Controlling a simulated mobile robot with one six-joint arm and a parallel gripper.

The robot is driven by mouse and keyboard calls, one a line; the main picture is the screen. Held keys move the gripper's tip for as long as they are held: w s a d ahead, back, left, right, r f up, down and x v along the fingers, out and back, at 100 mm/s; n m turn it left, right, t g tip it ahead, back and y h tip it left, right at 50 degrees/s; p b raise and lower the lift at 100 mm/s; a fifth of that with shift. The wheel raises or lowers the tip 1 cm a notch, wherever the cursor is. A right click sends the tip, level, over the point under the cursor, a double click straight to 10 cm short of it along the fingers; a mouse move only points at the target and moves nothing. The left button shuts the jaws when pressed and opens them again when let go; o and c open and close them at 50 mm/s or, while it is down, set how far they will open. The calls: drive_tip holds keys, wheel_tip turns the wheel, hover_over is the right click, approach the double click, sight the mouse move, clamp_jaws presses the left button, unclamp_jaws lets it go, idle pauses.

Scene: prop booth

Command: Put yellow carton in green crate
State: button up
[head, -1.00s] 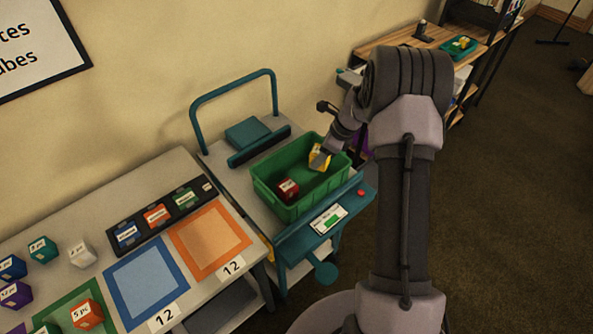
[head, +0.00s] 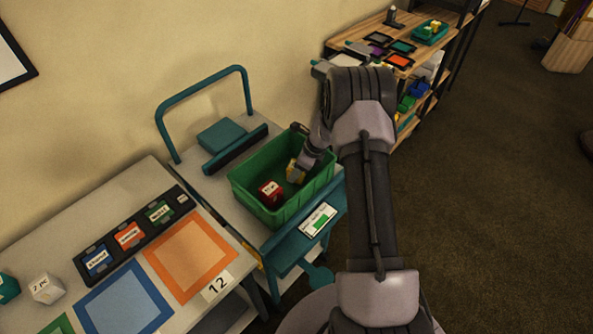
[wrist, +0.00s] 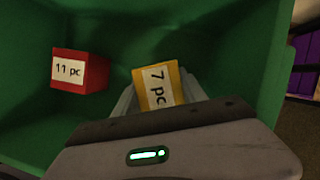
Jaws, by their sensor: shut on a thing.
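The yellow carton (head: 295,171) is between the fingers of my gripper (head: 301,166), inside the green crate (head: 291,213). In the wrist view the yellow carton (wrist: 158,86) shows a "7 pc" label, and my gripper (wrist: 150,98) is shut on it. The crate wall (wrist: 222,45) surrounds it in that view. I cannot tell whether the carton touches the crate floor. A red carton (head: 270,193) lies in the crate to the left; its label reads "11 pc" in the wrist view (wrist: 80,71).
The crate stands on a grey cart with a teal handle (head: 203,95) and a teal block (head: 221,135). A table at left holds an orange-framed square (head: 191,259), a blue-framed square (head: 125,303) and a white carton (head: 46,288). A wooden shelf (head: 345,42) stands behind.

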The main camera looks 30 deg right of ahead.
drive_tip(key=shift+f, duration=0.2)
drive_tip(key=o, duration=1.5)
drive_tip(key=shift+r, duration=0.1)
drive_tip(key=shift+r, duration=0.1)
